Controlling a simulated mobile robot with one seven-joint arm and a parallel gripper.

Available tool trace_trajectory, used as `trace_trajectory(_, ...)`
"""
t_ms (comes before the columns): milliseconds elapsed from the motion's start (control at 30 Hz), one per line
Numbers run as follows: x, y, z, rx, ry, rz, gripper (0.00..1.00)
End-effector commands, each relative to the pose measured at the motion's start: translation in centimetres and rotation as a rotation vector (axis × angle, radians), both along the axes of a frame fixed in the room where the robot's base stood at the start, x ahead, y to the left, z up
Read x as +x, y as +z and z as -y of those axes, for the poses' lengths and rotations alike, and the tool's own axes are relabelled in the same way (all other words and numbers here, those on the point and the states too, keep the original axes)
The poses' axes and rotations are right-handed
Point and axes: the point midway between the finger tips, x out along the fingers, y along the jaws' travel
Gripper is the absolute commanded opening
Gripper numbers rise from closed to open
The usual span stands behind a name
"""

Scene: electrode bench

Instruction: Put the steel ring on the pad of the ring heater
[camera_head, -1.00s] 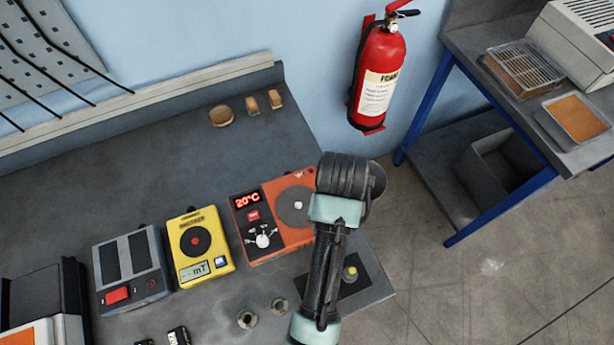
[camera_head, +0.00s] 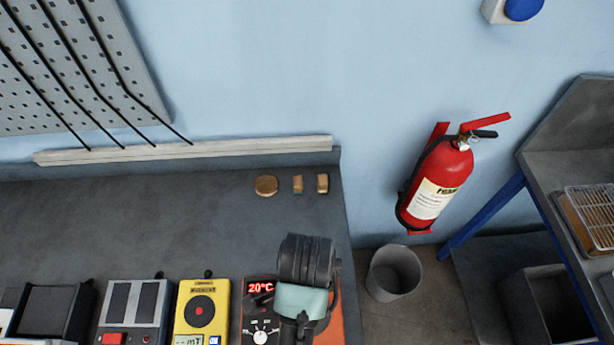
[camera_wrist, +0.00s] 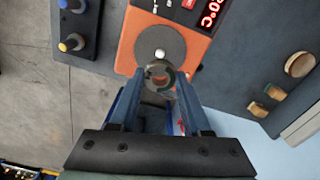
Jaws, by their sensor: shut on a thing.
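The steel ring (camera_wrist: 160,84) is held between the fingertips of my gripper (camera_wrist: 160,76) in the wrist view. The fingers are shut on it. The ring heater is an orange box (camera_wrist: 130,45) with a round dark grey pad (camera_wrist: 150,36) and a small white knob at the pad's middle. In the picture the ring lies at the pad's near edge, overlapping it; its height above the pad cannot be told. In the head view the heater (camera_head: 337,325) shows 20°C, and my arm hides its pad, the ring and my gripper.
A yellow meter (camera_head: 203,295) and a grey box (camera_head: 130,300) with a red button stand left of the heater. Brass-coloured pieces (camera_head: 266,185) lie at the bench's back. A dark box with blue and yellow knobs (camera_wrist: 76,22) is beside the heater. The back bench is mostly clear.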

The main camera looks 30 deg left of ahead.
Motion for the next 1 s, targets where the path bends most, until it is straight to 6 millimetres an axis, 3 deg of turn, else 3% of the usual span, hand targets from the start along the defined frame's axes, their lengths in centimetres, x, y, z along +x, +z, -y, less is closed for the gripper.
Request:
trace_trajectory(200,-0.1,-3.8,0.1,-0.002,0.001,-0.003,0.0)
trace_trajectory(600,-0.1,-8.5,0.0,-0.002,0.001,-0.001,0.0)
trace_trajectory(1000,0.0,-9.1,0.0,0.0,0.0,0.0,0.0)
